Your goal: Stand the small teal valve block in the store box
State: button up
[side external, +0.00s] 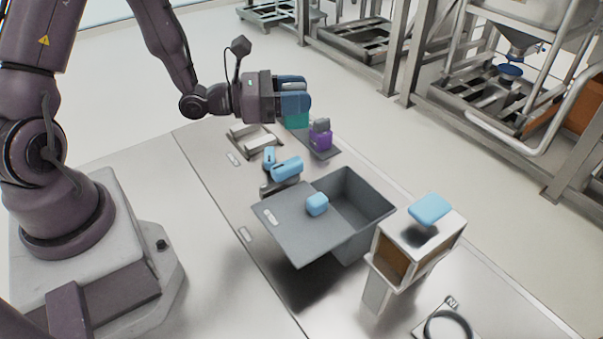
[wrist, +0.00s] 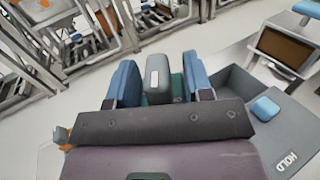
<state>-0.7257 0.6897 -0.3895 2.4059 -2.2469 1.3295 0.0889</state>
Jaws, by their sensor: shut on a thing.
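My gripper (side external: 295,97) is raised over the far end of the bench, with its blue fingers shut on the teal valve block (side external: 297,121). In the wrist view, a grey part with a pale label (wrist: 157,78) and teal surface (wrist: 177,87) show between the fingers; much of the block is hidden. An open grey box (side external: 372,198), which I take as the store box, stands nearer the camera, apart from the block. A flat grey lid (side external: 290,232) with a light-blue knob (side external: 317,204) covers its left part and overhangs. The right part is open.
A purple block with a grey top (side external: 321,137) stands on a dark plate below my gripper. Light-blue pieces (side external: 287,168) lie behind the lid. A white-and-brown box (side external: 405,250) with a light-blue pad on top stands right of the grey box. A black ring (side external: 447,325) lies front right.

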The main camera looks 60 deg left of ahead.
jog(key=shift+w+d+f, duration=0.1)
jog(key=shift+d, duration=0.2)
jog(key=shift+w+a+y, duration=0.2)
jog(key=shift+a+y, duration=0.05)
jog(key=shift+y, duration=0.05)
jog(key=r, duration=0.1)
jog(key=r+n+y, duration=0.1)
jog(key=w+r+t, duration=0.1)
jog(key=shift+a+r+y, duration=0.25)
jog(key=shift+a+y, duration=0.1)
jog(key=shift+y, duration=0.05)
notch_tip(320, 180, up, 6)
jog(key=d+n, duration=0.1)
jog(key=shift+w+d+r+y, duration=0.2)
jog(key=shift+d+y, duration=0.1)
jog(key=shift+d, duration=0.05)
